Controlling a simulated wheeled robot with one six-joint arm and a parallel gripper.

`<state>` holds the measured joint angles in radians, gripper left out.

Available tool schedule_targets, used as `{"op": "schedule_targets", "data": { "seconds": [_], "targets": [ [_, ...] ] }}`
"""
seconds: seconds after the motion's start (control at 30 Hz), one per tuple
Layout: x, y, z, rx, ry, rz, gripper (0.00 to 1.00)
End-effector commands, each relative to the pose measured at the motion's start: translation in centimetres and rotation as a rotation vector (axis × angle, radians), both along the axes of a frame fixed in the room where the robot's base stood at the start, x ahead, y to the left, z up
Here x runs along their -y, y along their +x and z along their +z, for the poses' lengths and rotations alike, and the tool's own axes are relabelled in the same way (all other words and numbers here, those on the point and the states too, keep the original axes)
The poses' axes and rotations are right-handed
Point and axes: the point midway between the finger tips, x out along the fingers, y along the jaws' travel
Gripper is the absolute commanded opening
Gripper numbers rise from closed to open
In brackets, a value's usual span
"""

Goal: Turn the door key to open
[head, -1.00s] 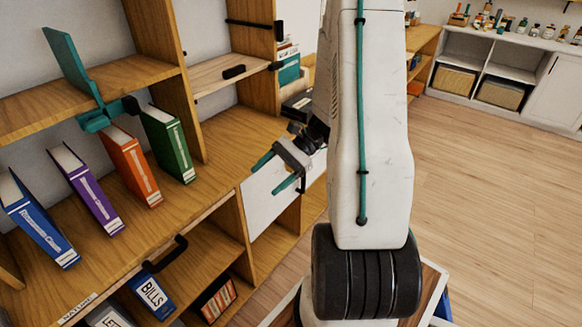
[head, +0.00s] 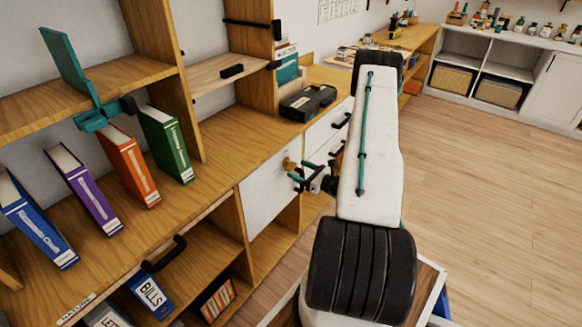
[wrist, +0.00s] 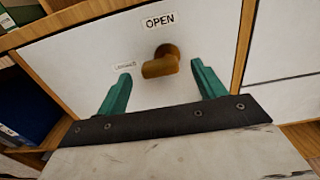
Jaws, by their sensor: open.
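The brass door key (wrist: 160,66) sticks out of the white door (wrist: 84,62), below a label reading OPEN (wrist: 160,21). A smaller label (wrist: 125,66) is to the left of the key; its text is too small to read surely. The key's flat bow lies roughly level. In the head view the key (head: 289,164) is a small brass spot near the door's upper right. My gripper (wrist: 160,80) is open, its two green fingers on either side of the key with clear gaps, not gripping it. In the head view my gripper (head: 298,180) is just in front of the door.
Several coloured binders, among them a green one (head: 167,143), stand on the wooden shelf to the left. A black case (head: 308,102) lies on the counter above. White drawers with black handles (head: 341,121) are right of the door. The floor at right is clear.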

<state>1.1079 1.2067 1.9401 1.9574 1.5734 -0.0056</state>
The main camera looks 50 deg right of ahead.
Motion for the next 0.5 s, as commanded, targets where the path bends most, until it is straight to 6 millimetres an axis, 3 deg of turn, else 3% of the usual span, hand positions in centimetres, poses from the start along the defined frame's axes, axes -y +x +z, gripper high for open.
{"op": "schedule_targets", "data": {
  "seconds": [0.2, 0.5],
  "targets": [
    [-0.4, 3.3, 0.0, 0.000, -0.001, 0.004, 0.69],
    [-0.4, 4.5, 0.0, 0.000, 0.001, 0.002, 0.69]
  ]
}}
